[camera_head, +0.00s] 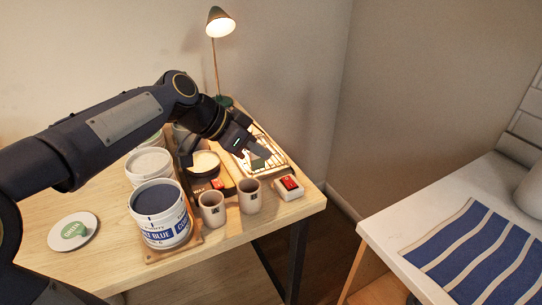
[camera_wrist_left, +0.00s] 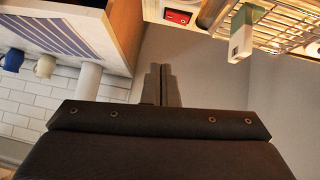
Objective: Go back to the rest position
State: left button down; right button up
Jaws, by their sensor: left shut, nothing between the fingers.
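My left arm comes in from the left in the head view and reaches over the wooden table (camera_head: 100,262). My left gripper (camera_head: 262,155) hangs above the wire rack (camera_head: 278,165) at the table's back right. In the left wrist view its fingers (camera_wrist_left: 162,82) are closed together with nothing between them. The rack (camera_wrist_left: 290,28) shows at the top right there, with a small green and white block (camera_wrist_left: 242,38) at its edge. My right gripper is in neither view.
A blue glaze tub (camera_head: 160,225), two cups (camera_head: 212,212) (camera_head: 250,198) and a red switch box (camera_head: 289,187) stand below the arm. A lamp (camera_head: 219,25) stands behind. A white table (camera_head: 400,222) with a striped cloth (camera_head: 475,255) is at right, across a gap.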

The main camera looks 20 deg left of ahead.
pick_arm(q)
jog(key=shift+s+a+r, duration=0.15)
jog(key=shift+s+r, duration=0.1)
dwell(0.3)
jog(key=s+f+n+y+p, duration=0.1)
jog(key=s+f+n+p, duration=0.2)
jog(key=s, duration=0.8)
jog(key=s+d+f+n+y+p, duration=0.1)
jog(key=s+f+n+p, duration=0.2)
jog(key=s, duration=0.8)
notch_tip(320, 180, down, 2)
jog(key=n, duration=0.3)
jog(key=shift+d+n+y, duration=0.15)
jog(key=shift+n+y, duration=0.15)
jog(key=shift+y, duration=0.1)
